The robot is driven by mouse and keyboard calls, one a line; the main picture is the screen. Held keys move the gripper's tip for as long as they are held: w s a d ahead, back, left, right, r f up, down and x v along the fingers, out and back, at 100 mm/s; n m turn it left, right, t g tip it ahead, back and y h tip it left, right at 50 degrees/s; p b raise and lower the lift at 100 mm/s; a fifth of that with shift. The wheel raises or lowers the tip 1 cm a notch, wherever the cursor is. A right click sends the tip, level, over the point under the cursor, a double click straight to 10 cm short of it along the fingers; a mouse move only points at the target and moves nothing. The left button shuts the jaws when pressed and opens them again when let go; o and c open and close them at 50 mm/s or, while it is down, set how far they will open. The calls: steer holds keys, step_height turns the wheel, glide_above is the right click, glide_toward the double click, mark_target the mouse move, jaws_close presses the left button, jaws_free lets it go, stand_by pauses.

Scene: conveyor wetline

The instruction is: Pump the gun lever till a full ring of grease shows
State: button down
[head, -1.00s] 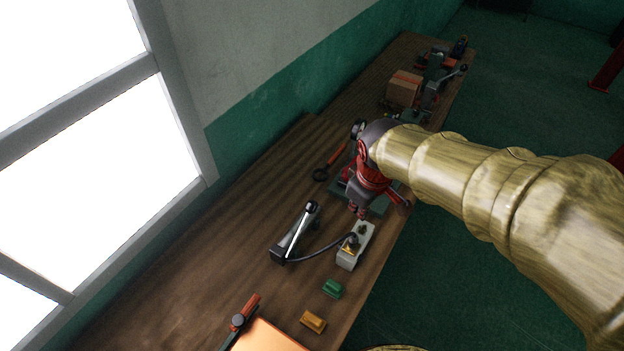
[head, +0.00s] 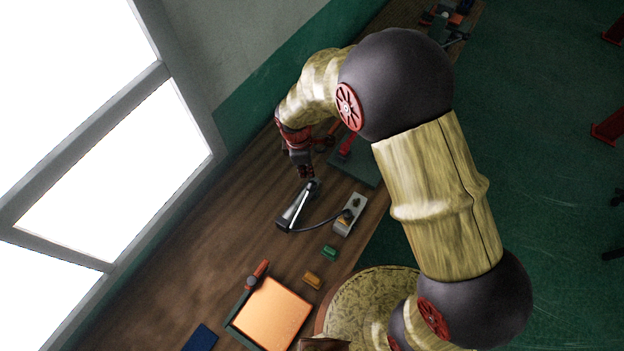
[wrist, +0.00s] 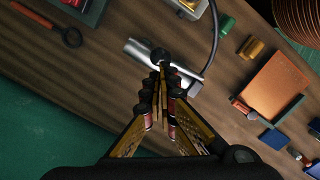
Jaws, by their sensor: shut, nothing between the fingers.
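The grease gun (head: 296,207) lies on the wooden bench, a silver body with dark ends. Its black hose curves right to a pale block (head: 354,204) with a fitting on top. A small amber patch shows at the fitting; I cannot tell whether it is grease or a full ring. My gripper (head: 305,172) is shut and empty, just above the gun's far end. In the wrist view my fingertips (wrist: 160,75) point at the silver gun (wrist: 140,52) and a round black knob (wrist: 160,55). They overlap it in view; contact cannot be told.
A green block (head: 329,252) and an amber block (head: 312,280) lie near the bench's right edge. An orange-topped tray (head: 232,318) and a blue piece (head: 200,338) are at the near end. An orange-handled ring tool (wrist: 70,35) lies beyond the gun. Bare wood lies left of the gun.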

mark_target(308, 184)
steer(key=shift+f, duration=0.1)
steer(key=shift+d+f+b, duration=0.2)
steer(key=shift+f+b, duration=0.9)
steer(key=shift+f, duration=0.6)
steer(key=shift+d+f+b, duration=0.2)
steer(key=shift+f+b, duration=0.85)
steer(key=shift+f, duration=0.65)
steer(key=shift+f+b, duration=1.45)
steer(key=shift+f, duration=0.75)
steer(key=shift+a+r, duration=0.1)
